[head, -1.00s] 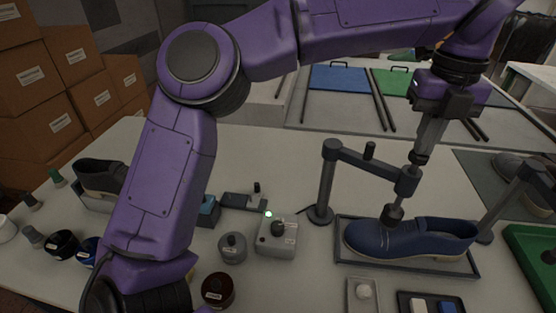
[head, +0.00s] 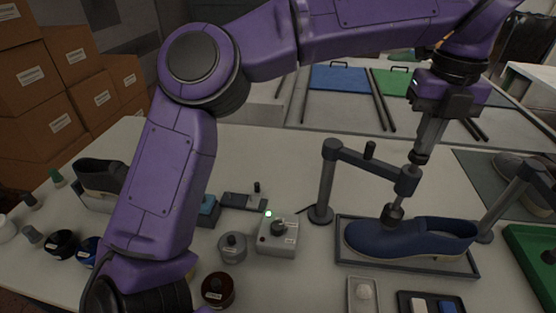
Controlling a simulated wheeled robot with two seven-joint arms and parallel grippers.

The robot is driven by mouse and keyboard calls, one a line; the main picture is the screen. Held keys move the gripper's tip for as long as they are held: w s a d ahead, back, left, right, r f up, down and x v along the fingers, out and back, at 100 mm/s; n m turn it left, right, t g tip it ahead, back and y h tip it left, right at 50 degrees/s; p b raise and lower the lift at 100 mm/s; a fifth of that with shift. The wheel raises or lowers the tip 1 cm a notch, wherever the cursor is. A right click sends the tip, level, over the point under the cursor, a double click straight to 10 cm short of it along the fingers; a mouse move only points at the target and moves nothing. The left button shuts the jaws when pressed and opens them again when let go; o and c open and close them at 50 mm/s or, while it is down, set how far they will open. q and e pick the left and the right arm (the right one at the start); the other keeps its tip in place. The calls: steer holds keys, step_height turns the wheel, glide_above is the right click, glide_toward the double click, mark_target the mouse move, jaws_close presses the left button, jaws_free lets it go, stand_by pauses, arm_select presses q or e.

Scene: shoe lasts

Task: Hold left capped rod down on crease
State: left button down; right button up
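A dark blue shoe (head: 385,238) lies on its side-on sole in a shallow grey tray (head: 440,267), toe to the left. A left post (head: 326,185) carries a swing arm ending over the shoe. A rod slants through the arm's end, and its dark cap (head: 392,214) rests on the upper front of the shoe, where the crease seems to be. My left gripper (head: 418,157) comes down from above, its fingers shut around the rod's top end. The rod's grip area is partly hidden by the fingers. My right gripper is not in view.
A second post with an arm (head: 533,175) stands at the right of the shoe. A grey box with a knob and lit lamp (head: 277,240) sits left of the tray. Jars and a small tray (head: 362,294) stand in front. A green tray (head: 530,262) lies at the right.

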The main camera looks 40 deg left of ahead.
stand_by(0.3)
arm_select(q)
step_height(320, 180, up, 5)
steer(key=p, duration=0.5)
steer(key=shift+r, duration=0.2)
steer(key=shift+f, duration=0.1)
